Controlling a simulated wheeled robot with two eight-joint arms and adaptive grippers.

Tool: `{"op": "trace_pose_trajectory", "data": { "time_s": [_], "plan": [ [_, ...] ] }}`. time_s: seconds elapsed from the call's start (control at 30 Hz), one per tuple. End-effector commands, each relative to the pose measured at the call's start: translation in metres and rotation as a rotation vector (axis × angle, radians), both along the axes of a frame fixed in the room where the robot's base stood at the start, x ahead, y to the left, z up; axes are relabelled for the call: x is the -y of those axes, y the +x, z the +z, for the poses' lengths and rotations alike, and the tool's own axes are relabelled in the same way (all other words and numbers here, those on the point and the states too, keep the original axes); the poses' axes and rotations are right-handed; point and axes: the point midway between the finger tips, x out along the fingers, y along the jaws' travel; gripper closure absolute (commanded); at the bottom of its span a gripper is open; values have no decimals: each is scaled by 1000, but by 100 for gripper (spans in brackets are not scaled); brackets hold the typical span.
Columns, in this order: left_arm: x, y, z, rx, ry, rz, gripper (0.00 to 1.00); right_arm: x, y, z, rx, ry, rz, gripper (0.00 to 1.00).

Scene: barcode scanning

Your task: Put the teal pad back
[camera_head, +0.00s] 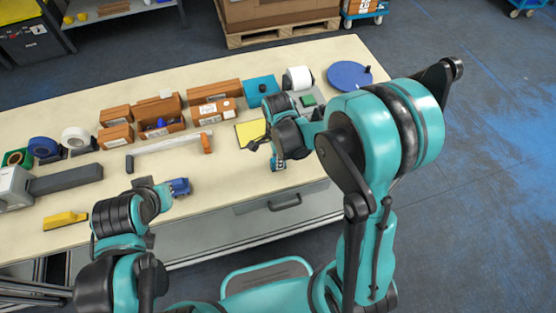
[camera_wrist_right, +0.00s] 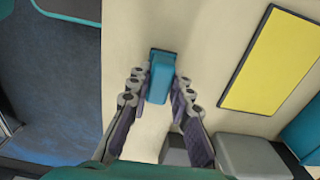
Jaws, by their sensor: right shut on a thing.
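My right gripper (camera_head: 276,158) is above the table near its front edge, in front of the yellow sheet (camera_head: 250,132). In the right wrist view its fingers (camera_wrist_right: 158,95) are shut on a small teal block with a dark end, which I take to be the teal pad (camera_wrist_right: 160,78). In the head view the teal pad (camera_head: 278,164) shows only small and partly hidden. A flat teal mat (camera_head: 258,82) lies behind the yellow sheet, with a small dark blue thing on it. My left gripper (camera_head: 170,188) is low over the table, at a blue thing (camera_head: 180,186); its fingers are unclear.
Cardboard boxes (camera_head: 215,90) stand along the back. A white roll (camera_head: 297,78) and a round blue plate (camera_head: 348,75) are at the back right. A yellow tool (camera_head: 65,219) and a dark-handled device (camera_head: 65,179) lie at left. The table's front edge is close to my right gripper.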

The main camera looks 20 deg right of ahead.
Motion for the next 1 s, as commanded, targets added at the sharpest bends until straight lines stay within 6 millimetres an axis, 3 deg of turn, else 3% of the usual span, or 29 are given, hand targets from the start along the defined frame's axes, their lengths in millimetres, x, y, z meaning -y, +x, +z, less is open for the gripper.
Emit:
{"op": "trace_pose_trajectory", "data": {
  "time_s": [0.37,0.4,0.47,0.83,1.0],
  "plan": [
    [0,0,-5,0,0,0,100,0,0,-5,0,0,0,100],
    [0,0,-3,0,0,0,100,0,0,-4,0,0,0,70],
    [0,0,-3,0,0,0,100,0,0,-3,0,0,0,60],
    [0,0,2,0,0,0,100,0,0,2,0,0,0,60],
    [0,0,12,0,0,0,100,0,0,31,0,0,0,60]
  ]
}}
